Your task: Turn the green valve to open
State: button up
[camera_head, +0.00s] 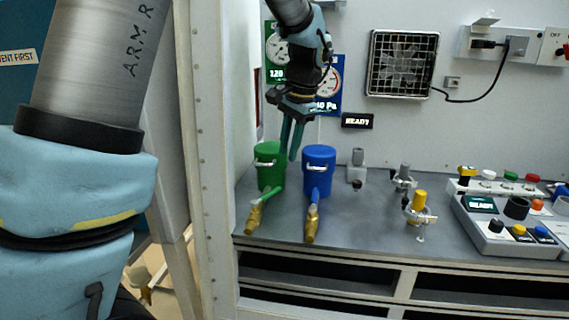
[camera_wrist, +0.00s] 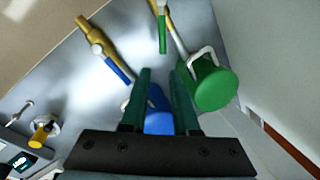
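The green valve has a brass body (camera_head: 253,220) and a green lever (camera_head: 266,196), in front of the green canister (camera_head: 270,172). The lever points back toward the canister, roughly in line with the pipe. In the wrist view the green lever (camera_wrist: 162,33) is at the top, beyond my fingertips, and the green canister (camera_wrist: 213,88) is at right. My gripper (camera_head: 293,157) points down, above and behind the valve, between the green and blue canisters. In the wrist view my gripper (camera_wrist: 161,72) is open with nothing between its fingertips. Part of the green valve's brass body is cut off there.
The blue canister (camera_head: 319,172) stands close at right, with its blue-levered brass valve (camera_head: 312,226) in front. Small fittings (camera_head: 419,205) and a button console (camera_head: 510,228) occupy the right. The bench (camera_head: 365,220) is bare between. A frame post (camera_head: 205,160) stands left.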

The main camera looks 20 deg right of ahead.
aim_at(267, 196)
jog(key=s+f+m, duration=0.1)
jog(key=s+m, duration=0.1)
jog(key=m, duration=0.2)
jog(key=s+d+m+t+y, duration=0.1)
jog(key=s+m, duration=0.2)
jog(key=m, duration=0.2)
jog(key=s+f+m+t, duration=0.1)
jog(key=s+m, duration=0.1)
jog(key=m, duration=0.3)
jog(key=shift+s+d+f, duration=0.3)
jog(key=shift+d+f, duration=0.05)
jog(key=shift+d, duration=0.05)
grip_shut()
jog(key=w+f, duration=0.1)
jog(key=f, duration=0.2)
jog(key=w+a+f+m+p, duration=0.1)
jog(key=f, duration=0.2)
jog(key=w+a+f+m, duration=0.1)
jog(key=f, duration=0.2)
jog(key=shift+a+t, duration=0.15)
jog(key=shift+t, duration=0.15)
jog(key=shift+w+a+r+p, duration=0.15)
jog(key=shift+w+a+p, duration=0.25)
jog(key=shift+w, duration=0.1)
jog(key=shift+w+a+r+p, duration=0.15)
jog(key=shift+w+a+p, duration=0.1)
jog(key=shift+w+p, duration=0.2)
jog(key=shift+w+a, duration=0.3)
jog(key=shift+w, duration=0.35)
